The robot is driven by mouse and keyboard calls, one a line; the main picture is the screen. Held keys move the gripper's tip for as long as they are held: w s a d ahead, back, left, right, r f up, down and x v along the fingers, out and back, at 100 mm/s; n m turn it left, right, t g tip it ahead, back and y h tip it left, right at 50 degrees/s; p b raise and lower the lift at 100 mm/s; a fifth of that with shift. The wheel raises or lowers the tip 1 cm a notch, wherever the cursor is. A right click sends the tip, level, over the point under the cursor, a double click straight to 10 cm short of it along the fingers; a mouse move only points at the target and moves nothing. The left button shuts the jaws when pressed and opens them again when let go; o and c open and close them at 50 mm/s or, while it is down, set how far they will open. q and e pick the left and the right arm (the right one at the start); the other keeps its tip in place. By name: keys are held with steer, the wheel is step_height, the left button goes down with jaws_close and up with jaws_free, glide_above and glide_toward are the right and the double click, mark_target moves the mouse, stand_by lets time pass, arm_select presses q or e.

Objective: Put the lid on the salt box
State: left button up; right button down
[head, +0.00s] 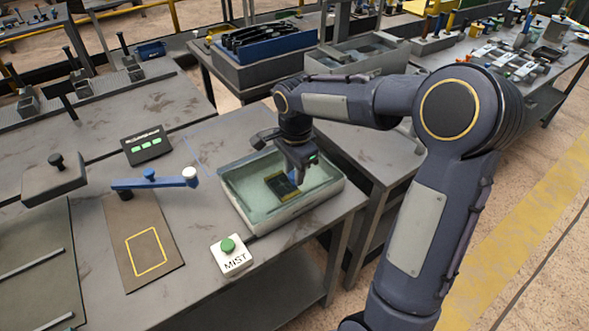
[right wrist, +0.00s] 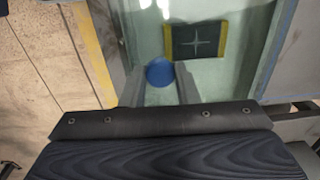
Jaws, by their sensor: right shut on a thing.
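The salt box (head: 288,207) is a pale grey-green tray-like box near the right edge of the bench. A dark plate with yellow edges (head: 280,187) lies inside; in the right wrist view it (right wrist: 196,42) bears a pale cross. My right gripper (head: 299,180) reaches down over the box. It is shut on a round blue knob (right wrist: 160,73), which shows between its fingers. The knob seems to belong to a clear, greenish lid (right wrist: 125,45) over the box. I cannot tell whether the lid sits flush on the rim. My left gripper is not in view.
A white MIST button block (head: 231,256) stands in front of the box. A blue bar (head: 155,182) with a white knob lies left of it, near a brown board (head: 142,242) with a yellow outline. A black panel with green lights (head: 147,146) stands behind.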

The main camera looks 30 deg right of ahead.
steer(key=shift+f, duration=0.35)
steer(key=c, duration=0.6)
jaws_free()
steer(key=shift+o, duration=0.2)
steer(key=shift+r, duration=0.1)
steer(key=shift+r+p, duration=2.65)
steer(key=shift+r, duration=0.8)
steer(key=s+a+r+n+t+y, duration=0.1)
steer(key=s+a+n+t+y, duration=0.1)
steer(key=s+n, duration=0.5)
steer(key=s+a+r+n+t+y, duration=0.1)
steer(key=s+a+n+t, duration=0.2)
steer(key=s, duration=1.2)
steer(key=a+n, duration=0.2)
steer(key=n, duration=0.3)
steer(key=shift+a+r+n+y, duration=0.15)
steer(key=shift+n+y, duration=0.15)
steer(key=shift+y, duration=0.1)
